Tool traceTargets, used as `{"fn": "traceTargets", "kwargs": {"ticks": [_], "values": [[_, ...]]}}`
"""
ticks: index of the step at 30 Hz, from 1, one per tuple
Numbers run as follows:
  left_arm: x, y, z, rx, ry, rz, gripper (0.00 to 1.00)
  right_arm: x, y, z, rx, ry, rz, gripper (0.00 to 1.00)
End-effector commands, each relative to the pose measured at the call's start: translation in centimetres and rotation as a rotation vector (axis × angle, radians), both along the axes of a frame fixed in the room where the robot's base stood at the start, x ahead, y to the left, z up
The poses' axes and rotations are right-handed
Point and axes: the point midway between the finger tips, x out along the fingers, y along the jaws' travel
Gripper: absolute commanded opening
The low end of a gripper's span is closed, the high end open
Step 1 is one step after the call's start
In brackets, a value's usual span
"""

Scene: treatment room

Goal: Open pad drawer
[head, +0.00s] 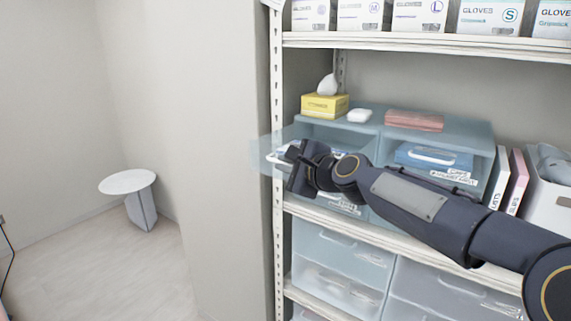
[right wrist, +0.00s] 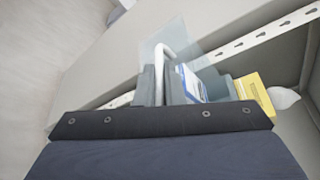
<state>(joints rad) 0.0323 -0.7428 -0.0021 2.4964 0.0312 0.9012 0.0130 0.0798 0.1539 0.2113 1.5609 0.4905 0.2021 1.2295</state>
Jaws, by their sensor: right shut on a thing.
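The pad drawer (head: 265,155) is a translucent pale-blue drawer in the upper left of the blue cabinet on the middle shelf. It stands out of the cabinet, its clear front past the shelf edge. My right gripper (head: 287,157) is at the front of this drawer. In the right wrist view, its two grey fingers (right wrist: 164,84) are shut on the white drawer handle (right wrist: 167,54). A white and blue pack (right wrist: 190,84) shows behind the fingers. My right forearm hides part of the cabinet front. My left gripper is not in view.
A yellow tissue box (head: 325,107), a white item (head: 359,115) and a pinkish stack (head: 413,121) lie on the cabinet top. The white shelf post (head: 277,235) stands close to the drawer. Floor and a small round table (head: 127,181) are at left.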

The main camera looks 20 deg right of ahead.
Motion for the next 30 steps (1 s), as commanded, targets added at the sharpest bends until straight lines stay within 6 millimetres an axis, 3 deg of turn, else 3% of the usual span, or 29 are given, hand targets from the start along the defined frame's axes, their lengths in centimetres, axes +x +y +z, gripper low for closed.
{"fn": "traceTargets", "kwargs": {"ticks": [13,14,16,23,30], "values": [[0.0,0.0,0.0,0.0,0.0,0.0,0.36,0.0,0.0,0.0,-0.001,0.001,0.001,0.0],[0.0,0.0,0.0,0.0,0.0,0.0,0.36,0.0,0.0,0.0,-0.001,0.001,0.001,0.1],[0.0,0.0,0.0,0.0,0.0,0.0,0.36,0.0,0.0,0.0,0.0,0.001,0.001,0.18],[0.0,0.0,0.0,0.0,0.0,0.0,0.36,0.0,0.0,0.0,0.0,0.0,0.0,0.18],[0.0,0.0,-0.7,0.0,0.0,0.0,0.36,-2.2,-0.8,0.4,-0.002,-0.004,-0.002,0.18]]}}
